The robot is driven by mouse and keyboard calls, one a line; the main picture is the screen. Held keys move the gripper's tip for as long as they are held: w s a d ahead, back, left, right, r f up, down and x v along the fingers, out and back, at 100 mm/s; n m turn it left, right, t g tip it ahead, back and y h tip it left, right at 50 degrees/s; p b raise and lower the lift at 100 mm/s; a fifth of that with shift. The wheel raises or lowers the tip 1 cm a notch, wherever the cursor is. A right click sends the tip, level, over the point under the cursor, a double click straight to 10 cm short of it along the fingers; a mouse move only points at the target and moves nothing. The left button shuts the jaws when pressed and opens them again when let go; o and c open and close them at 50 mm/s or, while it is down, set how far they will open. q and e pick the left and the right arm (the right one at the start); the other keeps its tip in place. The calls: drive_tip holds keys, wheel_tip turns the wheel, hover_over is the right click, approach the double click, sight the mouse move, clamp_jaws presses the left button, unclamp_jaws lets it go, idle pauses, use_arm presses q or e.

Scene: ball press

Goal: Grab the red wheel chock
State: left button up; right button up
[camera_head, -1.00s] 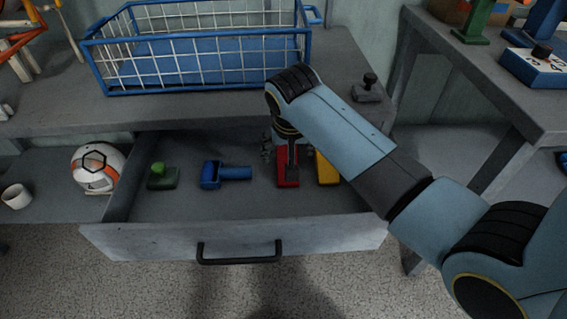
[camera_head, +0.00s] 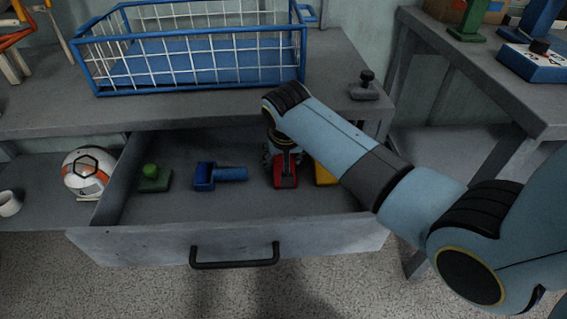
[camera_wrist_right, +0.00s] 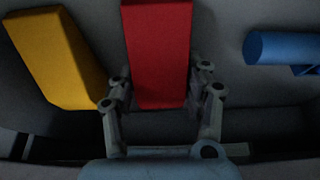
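The red wheel chock (camera_head: 285,181) lies in the open drawer, between the blue piece and the yellow piece. In the right wrist view the red chock (camera_wrist_right: 158,55) is a long red block running up from between the fingers. My right gripper (camera_head: 284,158) points down over the chock's rear part, at the end of the arm from the right. In the right wrist view my right gripper (camera_wrist_right: 161,88) is open, with one finger on each side of the chock; firm contact cannot be made out. The arm hides part of the drawer. My left gripper is not in view.
A blue wire basket (camera_head: 190,88) stands on the bench above.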

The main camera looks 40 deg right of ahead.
drive_tip(key=c, duration=0.7)
